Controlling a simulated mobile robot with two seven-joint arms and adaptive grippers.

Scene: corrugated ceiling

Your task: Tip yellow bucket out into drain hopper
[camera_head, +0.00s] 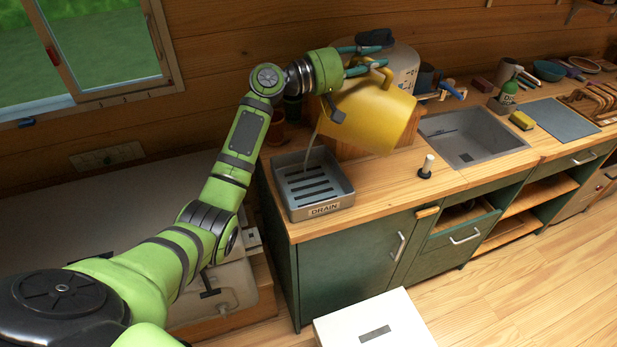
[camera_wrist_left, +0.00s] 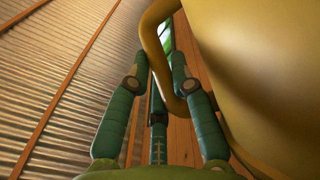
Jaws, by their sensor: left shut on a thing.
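The yellow bucket (camera_head: 372,118) is held in the air in the head view, tilted toward the left with its mouth side low over the counter. A thin greyish stream runs down from its left edge into the grey drain hopper (camera_head: 341,189), a slotted tray labelled DRAIN at the counter's left end. My left gripper (camera_head: 368,62) is shut on the bucket's handle. In the left wrist view the fingers (camera_wrist_left: 157,90) close about the yellow handle, and the bucket's wall (camera_wrist_left: 265,70) fills the right side. The bucket's inside is hidden. My right gripper is not in view.
A sink (camera_head: 468,137) lies right of the bucket, with a small white-topped peg (camera_head: 427,166) on the counter before it. A green bottle (camera_head: 508,93), a yellow sponge (camera_head: 522,120) and mugs stand farther right. A white box (camera_head: 375,325) is below in front.

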